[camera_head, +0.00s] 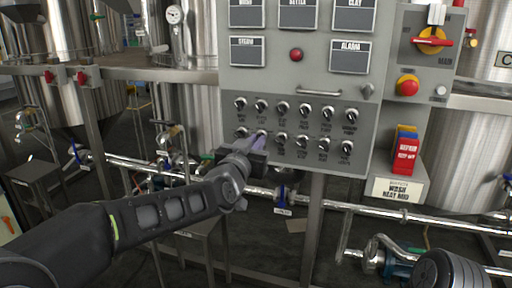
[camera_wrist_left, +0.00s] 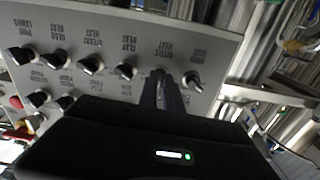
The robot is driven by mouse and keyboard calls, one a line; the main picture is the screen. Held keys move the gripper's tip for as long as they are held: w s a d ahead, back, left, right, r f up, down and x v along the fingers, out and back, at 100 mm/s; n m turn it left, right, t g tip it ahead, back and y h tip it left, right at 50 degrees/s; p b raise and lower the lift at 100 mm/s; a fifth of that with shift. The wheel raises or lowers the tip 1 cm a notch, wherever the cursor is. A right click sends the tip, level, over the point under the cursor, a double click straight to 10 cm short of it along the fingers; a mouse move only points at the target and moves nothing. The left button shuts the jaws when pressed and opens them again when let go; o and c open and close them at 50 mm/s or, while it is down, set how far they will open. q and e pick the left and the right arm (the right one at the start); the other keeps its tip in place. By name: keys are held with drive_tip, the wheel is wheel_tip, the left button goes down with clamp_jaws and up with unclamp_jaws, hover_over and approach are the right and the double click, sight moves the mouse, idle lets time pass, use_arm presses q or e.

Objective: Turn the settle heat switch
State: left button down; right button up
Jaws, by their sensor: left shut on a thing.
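The grey control panel (camera_head: 228,160) carries two rows of small black switch knobs. My left gripper (camera_head: 260,140) reaches the lower row, at the second switch from the left. In the left wrist view, its fingers (camera_wrist_left: 163,92) are shut around this switch (camera_wrist_left: 160,74), which they mostly hide. The label by it seems to end in "HEAT", but its first word is too blurred to read. The outermost switch (camera_wrist_left: 194,80) is close beside the fingers, and another switch (camera_wrist_left: 126,72) is on the other side. My right gripper does not show.
Above the switches are a red lamp (camera_head: 296,55) and labelled plates. A red and yellow main switch (camera_head: 432,40) and a red stop button (camera_head: 407,86) are at the right. Steel tanks and a pipe (camera_head: 355,207) surround the panel. Neighbouring knobs leave little room.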

use_arm(q)
drive_tip(key=shift+f+n+b, duration=0.15)
drive_tip(key=shift+n+b, duration=2)
drive_tip(key=shift+n, duration=4.15)
drive_tip(key=c, duration=1.5)
unclamp_jaws()
drive_tip(key=shift+s, duration=0.1)
drive_tip(key=v, duration=0.7)
drive_tip(key=shift+s+a, duration=0.1)
drive_tip(key=shift+s, duration=0.2)
